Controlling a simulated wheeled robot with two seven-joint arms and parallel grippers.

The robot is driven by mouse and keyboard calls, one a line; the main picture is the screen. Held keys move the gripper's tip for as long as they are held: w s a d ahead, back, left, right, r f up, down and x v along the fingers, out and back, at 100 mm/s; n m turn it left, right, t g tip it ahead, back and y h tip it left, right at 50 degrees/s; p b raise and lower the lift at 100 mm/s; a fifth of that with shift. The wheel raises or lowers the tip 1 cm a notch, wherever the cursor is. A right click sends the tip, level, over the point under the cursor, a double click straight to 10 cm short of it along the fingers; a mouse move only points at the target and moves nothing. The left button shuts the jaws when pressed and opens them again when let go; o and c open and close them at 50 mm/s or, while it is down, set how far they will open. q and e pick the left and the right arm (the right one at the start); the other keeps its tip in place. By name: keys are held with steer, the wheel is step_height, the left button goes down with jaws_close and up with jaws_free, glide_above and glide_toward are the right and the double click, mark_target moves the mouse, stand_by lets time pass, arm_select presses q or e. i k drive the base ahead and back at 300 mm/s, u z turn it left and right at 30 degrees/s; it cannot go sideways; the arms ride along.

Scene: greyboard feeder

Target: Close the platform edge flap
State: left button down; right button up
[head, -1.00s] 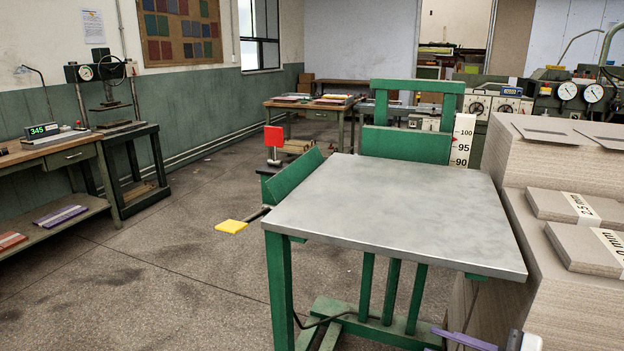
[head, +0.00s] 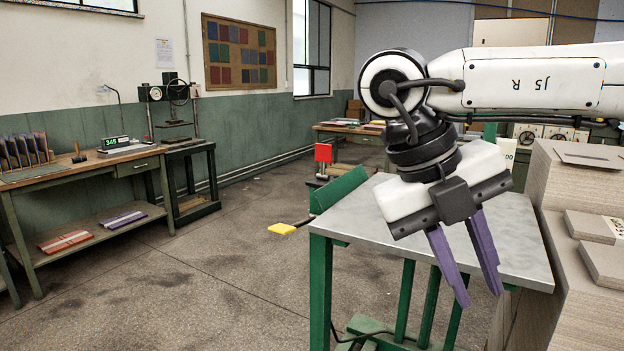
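The grey metal platform (head: 380,215) stands on green legs in the middle right of the head view. A green flap (head: 338,190) stands tilted up along its left edge. A yellow paddle (head: 282,229) sticks out on a thin arm to the left, below the flap. A red plate (head: 323,153) stands upright behind the flap. My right gripper (head: 481,297) hangs in front of the platform's right part, with its two purple fingers pointing down and apart, empty. My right arm hides the platform's back and much of its right side. My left gripper is not in view.
Stacks of greyboard (head: 585,180) stand close to the platform's right side. A workbench (head: 90,168) and a press (head: 178,130) line the left wall. The floor (head: 200,270) left of the platform is clear.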

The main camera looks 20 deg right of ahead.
mark_target(326, 196)
steer(key=u, duration=0.2)
steer(key=i, duration=2.85)
steer(key=z, duration=1.15)
